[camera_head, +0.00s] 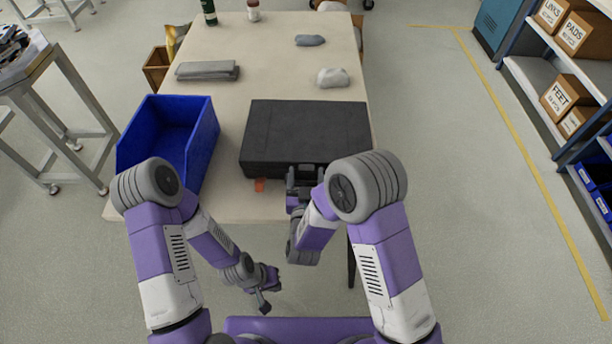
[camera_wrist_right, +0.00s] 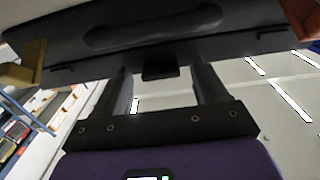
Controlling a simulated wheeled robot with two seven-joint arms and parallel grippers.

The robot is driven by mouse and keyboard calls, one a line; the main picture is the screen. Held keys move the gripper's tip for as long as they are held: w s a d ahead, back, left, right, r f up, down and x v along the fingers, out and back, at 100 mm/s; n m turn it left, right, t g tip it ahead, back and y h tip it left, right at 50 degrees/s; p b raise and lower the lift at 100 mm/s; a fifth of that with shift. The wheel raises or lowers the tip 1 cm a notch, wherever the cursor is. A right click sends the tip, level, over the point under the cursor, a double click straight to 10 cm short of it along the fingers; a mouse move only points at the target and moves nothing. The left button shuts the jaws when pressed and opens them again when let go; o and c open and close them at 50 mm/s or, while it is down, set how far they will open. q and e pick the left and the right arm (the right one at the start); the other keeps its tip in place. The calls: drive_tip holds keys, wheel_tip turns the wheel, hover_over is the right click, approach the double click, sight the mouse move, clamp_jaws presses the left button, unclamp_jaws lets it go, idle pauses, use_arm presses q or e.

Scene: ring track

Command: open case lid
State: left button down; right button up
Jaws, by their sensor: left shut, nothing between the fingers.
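The black case (camera_head: 305,130) lies on the table with its lid closed, near the front edge. In the right wrist view its front face (camera_wrist_right: 60,50) fills the top, with a handle (camera_wrist_right: 150,28) and a small dark latch-like piece (camera_wrist_right: 160,73). My right gripper (camera_head: 304,178) is at the case's front side; in the wrist view its fingers (camera_wrist_right: 162,85) are apart, with that small piece between their tips in the picture. I cannot tell whether they touch the case. My left gripper (camera_head: 267,290) is shut and empty, low in front of the table.
A blue bin (camera_head: 165,135) stands left of the case on the table (camera_head: 270,75). Behind are a grey folded cloth (camera_head: 207,71), a white lump (camera_head: 332,77) and a grey-blue lump (camera_head: 310,40). A small orange piece (camera_head: 260,184) is at the front edge.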

clamp_jaws()
